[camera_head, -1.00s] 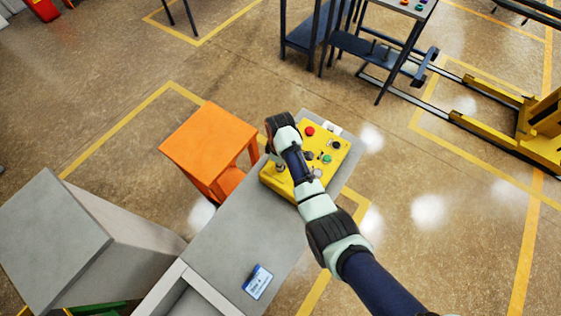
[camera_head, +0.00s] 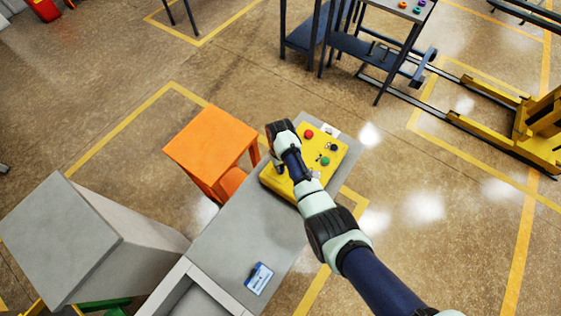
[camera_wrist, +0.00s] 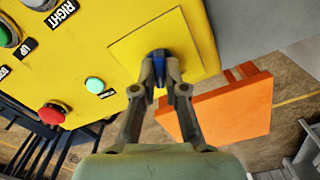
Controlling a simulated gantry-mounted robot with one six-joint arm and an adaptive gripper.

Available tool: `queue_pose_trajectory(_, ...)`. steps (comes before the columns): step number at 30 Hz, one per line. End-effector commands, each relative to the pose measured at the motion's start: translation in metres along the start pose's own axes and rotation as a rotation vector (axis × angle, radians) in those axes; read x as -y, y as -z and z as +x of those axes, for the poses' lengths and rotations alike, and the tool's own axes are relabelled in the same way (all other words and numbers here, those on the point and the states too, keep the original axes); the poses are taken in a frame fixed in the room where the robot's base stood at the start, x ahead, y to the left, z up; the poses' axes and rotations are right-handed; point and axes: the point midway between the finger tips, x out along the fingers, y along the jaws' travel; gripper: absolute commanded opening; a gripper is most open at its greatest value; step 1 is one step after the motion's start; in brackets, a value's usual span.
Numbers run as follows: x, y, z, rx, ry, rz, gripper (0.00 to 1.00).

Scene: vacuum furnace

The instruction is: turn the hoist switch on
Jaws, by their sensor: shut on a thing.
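A yellow control panel (camera_head: 322,142) sits on the grey bench and fills the upper left of the wrist view (camera_wrist: 75,45). My gripper (camera_wrist: 160,76) is at a square plate (camera_wrist: 132,48) on the panel. Its two fingers are shut on a small dark blue switch knob (camera_wrist: 159,54), with one finger on each side. The knob is partly hidden by the fingertips, and I cannot read its position or a label. In the head view my gripper (camera_head: 279,168) is over the left part of the panel, and my wrist hides the knob.
A red button (camera_wrist: 50,114) and a pale green button (camera_wrist: 94,84) are on the panel near my gripper. An orange stool (camera_head: 208,140) stands left of the grey bench (camera_head: 232,246). A blue-and-white card (camera_head: 259,278) lies on the bench.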

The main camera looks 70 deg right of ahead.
Motion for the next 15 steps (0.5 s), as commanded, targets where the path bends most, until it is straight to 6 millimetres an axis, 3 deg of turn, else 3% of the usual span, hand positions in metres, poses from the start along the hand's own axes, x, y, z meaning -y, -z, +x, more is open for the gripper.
queue_pose_trajectory(15, -0.0001, 0.001, -0.0015, -0.002, 0.0, 0.084, 0.0)
